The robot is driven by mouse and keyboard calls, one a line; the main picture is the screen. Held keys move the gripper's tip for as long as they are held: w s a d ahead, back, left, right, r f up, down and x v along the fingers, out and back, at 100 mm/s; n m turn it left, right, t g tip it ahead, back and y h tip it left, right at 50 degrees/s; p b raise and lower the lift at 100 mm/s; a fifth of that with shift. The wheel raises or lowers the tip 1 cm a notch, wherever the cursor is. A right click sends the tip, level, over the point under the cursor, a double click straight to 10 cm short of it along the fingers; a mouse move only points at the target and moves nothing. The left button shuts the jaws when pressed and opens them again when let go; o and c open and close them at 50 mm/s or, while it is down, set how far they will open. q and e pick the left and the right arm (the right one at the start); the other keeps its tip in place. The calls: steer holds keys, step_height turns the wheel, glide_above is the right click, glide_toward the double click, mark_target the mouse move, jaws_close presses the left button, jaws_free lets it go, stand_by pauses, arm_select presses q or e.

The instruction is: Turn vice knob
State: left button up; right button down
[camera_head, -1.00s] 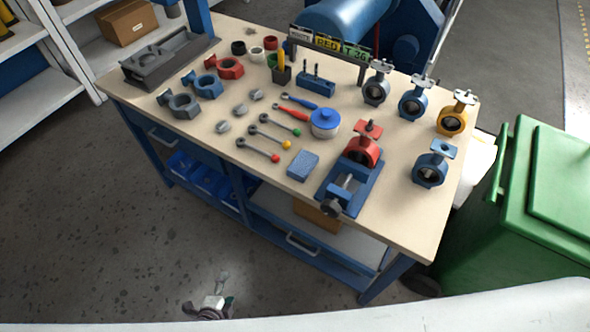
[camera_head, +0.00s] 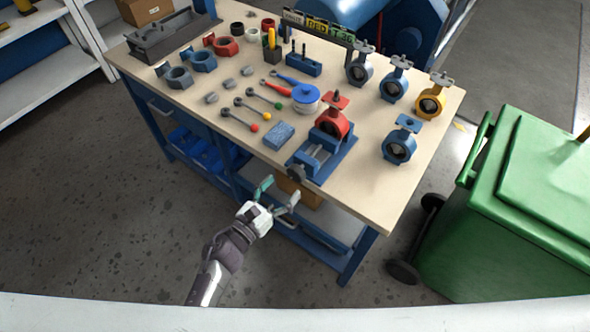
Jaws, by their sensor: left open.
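The blue vice (camera_head: 322,157) stands at the table's front edge, right of the middle. Its dark knob (camera_head: 296,173) faces the front edge. A red butterfly valve (camera_head: 333,123) sits upright in the vice. My left gripper (camera_head: 277,194) is in front of the table, below and a little left of the knob, apart from it. Its fingers are spread and nothing is between them. My right gripper is not in view.
The wooden table (camera_head: 230,150) holds several valves, a blue sponge (camera_head: 280,132), wrenches and a blue-lidded pot (camera_head: 305,95) near the vice. A green bin (camera_head: 530,200) stands at the right. The floor before the table is clear.

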mark_target(293, 176)
arm_select(q)
steer(key=x, duration=0.6)
steer(key=shift+d, duration=0.1)
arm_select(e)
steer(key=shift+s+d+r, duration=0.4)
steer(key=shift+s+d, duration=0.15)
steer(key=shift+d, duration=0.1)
arm_select(q)
steer(key=shift+c, duration=0.3)
steer(key=c, duration=1.1)
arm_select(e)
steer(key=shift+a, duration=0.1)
arm_select(q)
steer(key=shift+n, duration=0.3)
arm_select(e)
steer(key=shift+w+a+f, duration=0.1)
